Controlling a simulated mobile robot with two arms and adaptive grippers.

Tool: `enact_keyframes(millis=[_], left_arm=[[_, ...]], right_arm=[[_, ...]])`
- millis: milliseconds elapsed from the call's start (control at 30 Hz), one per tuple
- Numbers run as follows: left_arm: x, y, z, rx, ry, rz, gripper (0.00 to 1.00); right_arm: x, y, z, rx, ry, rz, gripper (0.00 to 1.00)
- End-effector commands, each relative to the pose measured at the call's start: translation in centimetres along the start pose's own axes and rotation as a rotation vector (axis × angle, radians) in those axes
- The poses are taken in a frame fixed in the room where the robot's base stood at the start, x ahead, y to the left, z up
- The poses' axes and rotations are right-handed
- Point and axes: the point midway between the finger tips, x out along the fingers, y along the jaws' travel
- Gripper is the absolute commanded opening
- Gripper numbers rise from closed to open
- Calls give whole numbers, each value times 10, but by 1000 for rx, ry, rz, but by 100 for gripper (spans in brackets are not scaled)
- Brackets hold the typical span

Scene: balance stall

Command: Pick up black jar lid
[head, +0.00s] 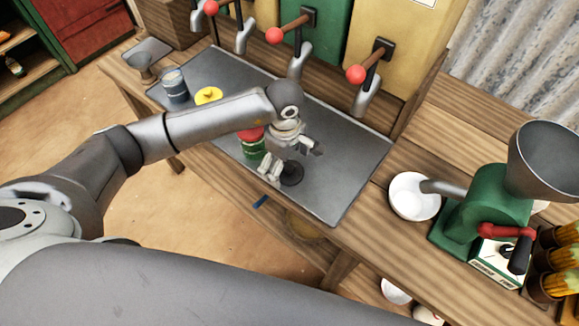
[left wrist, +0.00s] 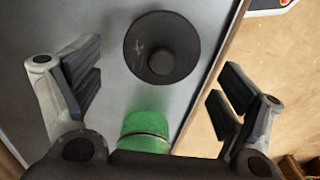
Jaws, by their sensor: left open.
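The black jar lid (head: 291,174) lies on the grey mat (head: 345,165) on the wooden bench. In the left wrist view the round black lid (left wrist: 162,47) has a raised centre and sits ahead of my fingers. My left gripper (head: 293,160) is open above the lid, its fingers apart and empty; they also show at both sides of the left wrist view (left wrist: 160,95). A green jar (head: 253,146) with a red top stands just left of the lid, partly hidden by my gripper; its green side (left wrist: 146,132) shows in the wrist view. My right gripper is not in view.
A yellow lid-like piece (head: 208,96) and a dark blue-grey can (head: 174,84) stand further left. Red-knobbed levers (head: 290,29) and spouts (head: 296,62) overhang the back edge. A white bowl (head: 412,197) and green grinder (head: 470,215) stand right. The mat's right part is clear.

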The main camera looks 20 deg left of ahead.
Motion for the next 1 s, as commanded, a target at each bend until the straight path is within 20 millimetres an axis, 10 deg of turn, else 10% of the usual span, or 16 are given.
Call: enact_keyframes(millis=[333, 633, 1000], left_arm=[[11, 0, 0, 0, 1, 1, 92], [10, 0, 0, 0, 1, 1, 55], [9, 0, 0, 0, 1, 1, 54]], right_arm=[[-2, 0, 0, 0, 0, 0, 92], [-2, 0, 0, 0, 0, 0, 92], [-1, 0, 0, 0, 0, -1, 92]])
